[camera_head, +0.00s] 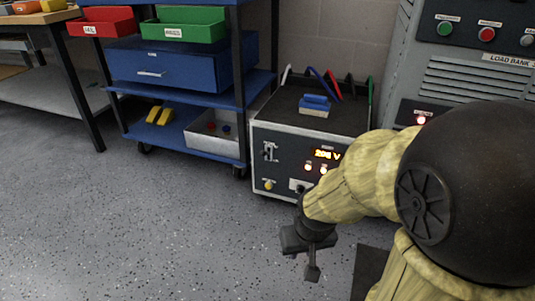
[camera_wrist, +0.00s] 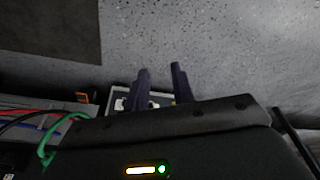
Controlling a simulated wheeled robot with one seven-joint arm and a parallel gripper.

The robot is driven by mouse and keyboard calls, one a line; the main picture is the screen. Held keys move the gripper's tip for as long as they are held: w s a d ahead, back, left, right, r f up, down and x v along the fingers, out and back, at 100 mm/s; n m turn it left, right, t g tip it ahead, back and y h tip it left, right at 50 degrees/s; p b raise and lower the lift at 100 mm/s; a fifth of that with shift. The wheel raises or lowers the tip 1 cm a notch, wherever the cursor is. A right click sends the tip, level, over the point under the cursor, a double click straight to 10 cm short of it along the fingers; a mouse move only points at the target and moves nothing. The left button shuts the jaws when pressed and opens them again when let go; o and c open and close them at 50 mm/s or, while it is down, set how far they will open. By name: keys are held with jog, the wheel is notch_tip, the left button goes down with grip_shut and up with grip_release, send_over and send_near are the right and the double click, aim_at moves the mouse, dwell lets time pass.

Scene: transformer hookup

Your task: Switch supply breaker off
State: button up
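The supply unit (camera_head: 310,150) is a grey box with a dark front panel, standing on the floor in the middle of the head view. Part of a panel shows behind the fingers, mostly hidden.
A blue shelf cart (camera_head: 180,98) with red and green bins stands left of the supply. The load bank (camera_head: 470,75) stands at the right, partly behind my arm. Colored cables (camera_wrist: 48,140) show in the wrist view. The floor (camera_head: 150,230) at front left is clear.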

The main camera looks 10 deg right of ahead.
jog(key=shift+r, duration=0.3)
jog(key=c, duration=0.3)
jog(key=w+p+v, duration=0.2)
jog(key=p+v, duration=0.7)
jog(key=w+r+p+v, duration=0.1)
jog(key=w+p+v, duration=0.1)
jog(key=p+v, duration=0.7)
jog(key=w+p+v, duration=0.2)
jog(key=p+v, duration=0.6)
jog(key=p, duration=0.2)
jog(key=shift+s+r, duration=0.1)
jog(key=shift+r, duration=0.5)
grip_shut()
jog(key=shift+f, duration=0.1)
